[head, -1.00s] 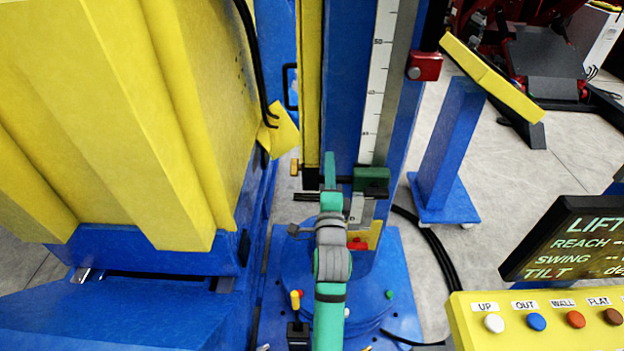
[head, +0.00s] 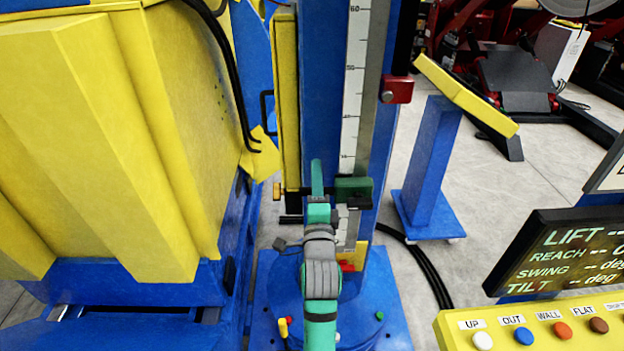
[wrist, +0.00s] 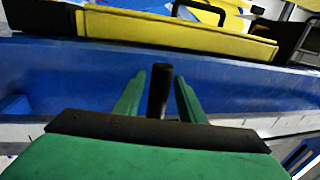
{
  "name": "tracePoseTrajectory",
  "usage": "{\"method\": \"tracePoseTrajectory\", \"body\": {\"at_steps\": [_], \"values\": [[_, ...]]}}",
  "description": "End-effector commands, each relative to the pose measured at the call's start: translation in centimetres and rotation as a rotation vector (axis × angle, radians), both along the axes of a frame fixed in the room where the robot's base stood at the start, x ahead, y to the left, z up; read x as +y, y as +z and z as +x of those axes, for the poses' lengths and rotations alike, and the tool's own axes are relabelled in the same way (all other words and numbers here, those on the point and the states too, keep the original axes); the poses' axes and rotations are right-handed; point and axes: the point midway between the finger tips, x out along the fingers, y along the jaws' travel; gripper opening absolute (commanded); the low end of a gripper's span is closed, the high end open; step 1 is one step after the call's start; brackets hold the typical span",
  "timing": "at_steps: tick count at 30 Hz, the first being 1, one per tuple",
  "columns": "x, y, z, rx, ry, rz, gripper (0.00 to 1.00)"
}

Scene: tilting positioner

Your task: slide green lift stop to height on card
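The green lift stop (head: 356,190) sits on the blue column (head: 322,90), beside the lower part of the white scale (head: 352,100). A dark bar or handle runs from it to the left. My gripper (head: 317,178) is at that bar, left of the green block. In the wrist view, my gripper's green fingers (wrist: 160,92) stand on both sides of a dark upright handle (wrist: 160,88).
A red stop (head: 397,90) sits higher on the column. A yellow ribbed body (head: 110,140) fills the left side. A display (head: 565,250) and a yellow button panel (head: 540,325) stand at the lower right. A blue post (head: 432,160) with a tilted yellow top stands behind.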

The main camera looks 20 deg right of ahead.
Motion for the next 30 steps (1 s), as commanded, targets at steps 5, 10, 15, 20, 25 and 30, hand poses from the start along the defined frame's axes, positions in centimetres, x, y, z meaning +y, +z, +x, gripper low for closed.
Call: {"method": "tracePoseTrajectory", "body": {"at_steps": [5,10,15,20,25,30], "values": [[0.6,-0.2,0.2,0.003,0.010,0.002,0.36],[0.8,-0.4,-0.2,0.005,0.013,0.003,0.36],[1.3,-0.9,-2.2,0.006,0.011,0.002,0.36],[1.9,-1.4,-5.1,0.005,0.011,0.002,0.36],[2.5,-1.9,-7.7,0.005,0.009,0.002,0.36],[2.8,-2.2,-9.4,0.004,0.008,0.001,0.36]]}}
